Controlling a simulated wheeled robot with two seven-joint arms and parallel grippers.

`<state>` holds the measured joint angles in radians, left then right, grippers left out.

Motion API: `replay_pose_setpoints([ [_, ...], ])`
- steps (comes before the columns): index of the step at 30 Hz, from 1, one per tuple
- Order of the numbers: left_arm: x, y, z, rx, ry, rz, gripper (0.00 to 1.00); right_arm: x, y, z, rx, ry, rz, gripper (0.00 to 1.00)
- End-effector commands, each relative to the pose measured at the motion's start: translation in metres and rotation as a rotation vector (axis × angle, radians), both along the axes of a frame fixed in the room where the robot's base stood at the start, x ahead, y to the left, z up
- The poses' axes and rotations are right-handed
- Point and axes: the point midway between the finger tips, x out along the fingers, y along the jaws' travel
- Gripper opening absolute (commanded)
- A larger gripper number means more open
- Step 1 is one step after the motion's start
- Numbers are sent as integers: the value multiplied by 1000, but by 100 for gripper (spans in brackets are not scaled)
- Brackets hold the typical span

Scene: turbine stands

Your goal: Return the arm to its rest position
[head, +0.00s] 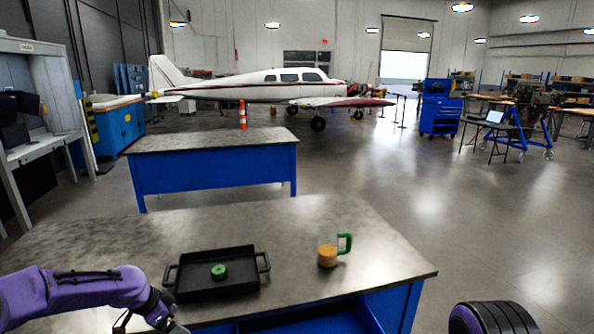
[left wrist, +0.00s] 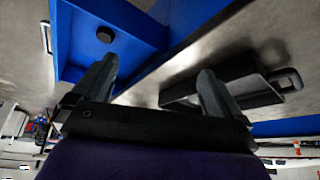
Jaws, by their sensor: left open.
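My left arm, purple, comes in from the left edge of the head view. Its gripper (head: 152,324) is at the bottom edge, partly cut off, in front of the near workbench and below the black tray. In the left wrist view the gripper (left wrist: 157,82) has its two dark fingers spread apart, with nothing between them. A black tray (head: 190,290) with two side handles lies on the bench, with a small green round part (head: 218,271) in it. My right gripper is not in view.
A second blue bench (head: 215,172) stands behind. The wrist view shows blue bench structure (left wrist: 85,35) close by. Open floor lies to the right.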

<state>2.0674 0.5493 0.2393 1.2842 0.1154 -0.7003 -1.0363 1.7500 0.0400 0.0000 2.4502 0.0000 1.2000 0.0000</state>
Motion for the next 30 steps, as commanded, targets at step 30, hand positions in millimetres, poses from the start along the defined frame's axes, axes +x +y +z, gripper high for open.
replay_pose_setpoints([
  [30,-387,-29,-271,20,19,1502,100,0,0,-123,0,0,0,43],
])
